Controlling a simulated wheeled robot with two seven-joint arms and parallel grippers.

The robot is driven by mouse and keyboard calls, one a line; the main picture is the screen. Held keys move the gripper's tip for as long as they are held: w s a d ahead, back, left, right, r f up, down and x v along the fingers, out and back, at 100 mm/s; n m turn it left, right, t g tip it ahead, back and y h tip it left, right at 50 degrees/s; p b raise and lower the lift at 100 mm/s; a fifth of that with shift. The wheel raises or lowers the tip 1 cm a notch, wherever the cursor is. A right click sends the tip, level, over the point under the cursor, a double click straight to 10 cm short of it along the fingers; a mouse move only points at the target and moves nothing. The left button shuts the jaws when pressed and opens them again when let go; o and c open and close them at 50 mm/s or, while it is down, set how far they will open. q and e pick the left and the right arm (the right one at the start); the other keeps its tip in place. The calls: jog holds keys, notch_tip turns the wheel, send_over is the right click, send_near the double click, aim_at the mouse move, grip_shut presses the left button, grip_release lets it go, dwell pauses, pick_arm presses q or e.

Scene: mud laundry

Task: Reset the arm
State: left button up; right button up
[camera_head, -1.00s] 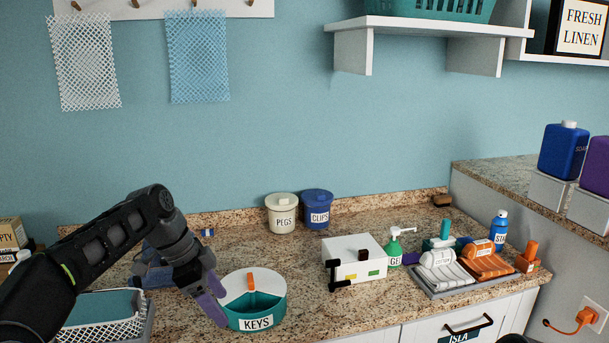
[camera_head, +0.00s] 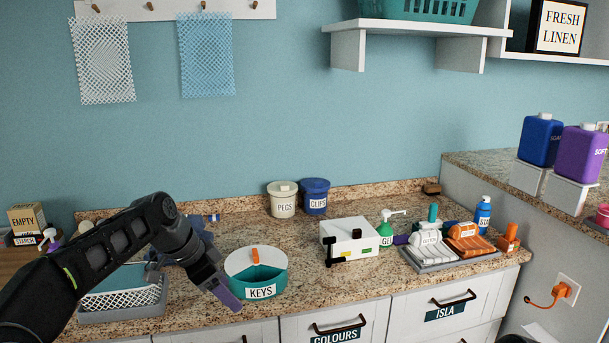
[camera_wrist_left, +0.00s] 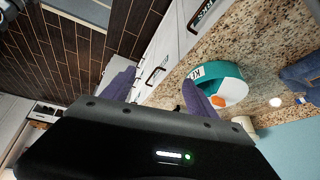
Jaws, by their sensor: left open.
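My left arm comes in from the left in the head view. Its gripper (camera_head: 226,294) points down just left of the teal and white KEYS tub (camera_head: 262,284), close to the front of the granite counter. In the left wrist view the two purple fingers (camera_wrist_left: 160,92) stand apart with nothing between them, so the gripper is open and empty. The KEYS tub (camera_wrist_left: 230,84) shows there beyond the right-hand finger. I cannot tell from these views whether that finger touches the tub. My right gripper is not in view.
On the counter (camera_head: 310,275) stand a PEGS pot (camera_head: 283,203), a CLIPS pot (camera_head: 315,198), a white box (camera_head: 346,234) and a tray (camera_head: 432,264) of rolled cloths. A wire basket (camera_head: 118,300) is beneath my arm. Drawers (camera_head: 365,318) lie below the counter's front edge.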

pick_arm(q)
jog(key=s+d+f+n+t, duration=0.1)
jog(key=d+f+n, duration=0.15)
jog(key=f, duration=0.65)
jog(key=s+d+f+n, duration=0.2)
jog(key=f+n, duration=0.2)
jog(key=f, duration=0.4)
jog(key=s+d+f+n+t, duration=0.1)
jog(key=d+f+n, duration=0.2)
jog(key=f, duration=0.6)
jog(key=s+f+n+g, duration=0.1)
jog(key=s+f, duration=0.4)
jog(key=s, duration=0.6)
jog(key=s+d+f+n+g, duration=0.1)
jog(key=s+f+n+g, duration=0.1)
jog(key=s+f, duration=0.4)
jog(key=s+d+f+n+g, duration=0.1)
jog(key=s+f, duration=0.5)
jog(key=s, duration=0.9)
jog(key=shift+s+g, duration=0.3)
jog(key=shift+s, duration=0.05)
